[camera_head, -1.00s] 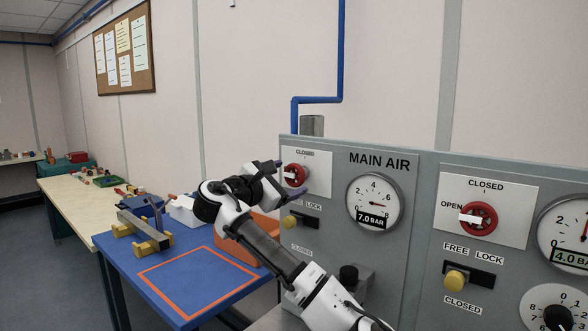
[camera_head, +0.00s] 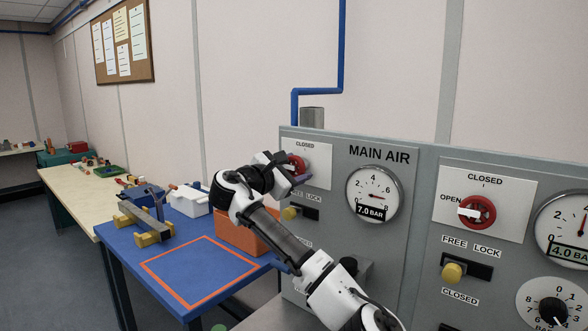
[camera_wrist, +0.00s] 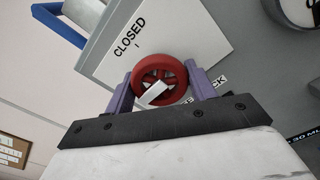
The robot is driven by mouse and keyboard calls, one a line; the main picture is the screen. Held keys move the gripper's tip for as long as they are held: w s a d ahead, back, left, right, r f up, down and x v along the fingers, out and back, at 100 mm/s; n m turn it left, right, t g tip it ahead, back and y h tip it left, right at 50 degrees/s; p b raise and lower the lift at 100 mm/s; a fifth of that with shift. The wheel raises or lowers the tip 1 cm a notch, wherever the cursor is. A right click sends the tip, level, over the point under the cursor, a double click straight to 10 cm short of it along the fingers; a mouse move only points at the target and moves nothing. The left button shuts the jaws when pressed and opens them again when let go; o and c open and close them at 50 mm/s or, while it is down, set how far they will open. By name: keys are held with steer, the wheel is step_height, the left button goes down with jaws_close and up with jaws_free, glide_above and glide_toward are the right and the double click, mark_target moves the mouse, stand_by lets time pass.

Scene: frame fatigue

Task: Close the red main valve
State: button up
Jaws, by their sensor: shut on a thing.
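The red main valve is a round handwheel (camera_head: 299,162) on a white plate marked CLOSED, left of the MAIN AIR gauge. In the head view my gripper (camera_head: 288,168) is at the wheel and covers part of it. In the wrist view the red wheel (camera_wrist: 160,67) sits between the two purple fingers of my gripper (camera_wrist: 160,82), which are shut on its rim from both sides. A white pointer (camera_wrist: 155,91) on the wheel points away from the CLOSED mark (camera_wrist: 129,38).
The main gauge (camera_head: 374,194) reads 7.0 BAR. A yellow lock knob (camera_head: 290,213) is just below the valve. A second red valve (camera_head: 478,212) is on the right panel. A blue table (camera_head: 150,290) with an orange bin (camera_head: 240,235) stands left of the panel.

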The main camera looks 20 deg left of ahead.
steer(key=m+b, duration=0.2)
steer(key=m, duration=0.1)
steer(key=shift+f+m, duration=0.15)
steer(key=shift+m, duration=0.25)
steer(key=m+b, duration=0.2)
steer(key=m, duration=0.2)
steer(key=shift+a+m, duration=0.1)
steer(key=shift+m, duration=0.2)
steer(key=m+b, duration=0.1)
steer(key=m, duration=0.3)
steer(key=shift+m, duration=0.3)
steer(key=m, duration=0.4)
steer(key=shift+m, duration=0.3)
steer(key=shift+m+b, duration=0.3)
steer(key=o, duration=1)
steer(key=shift+r, duration=0.25)
steer(key=shift+s, duration=0.1)
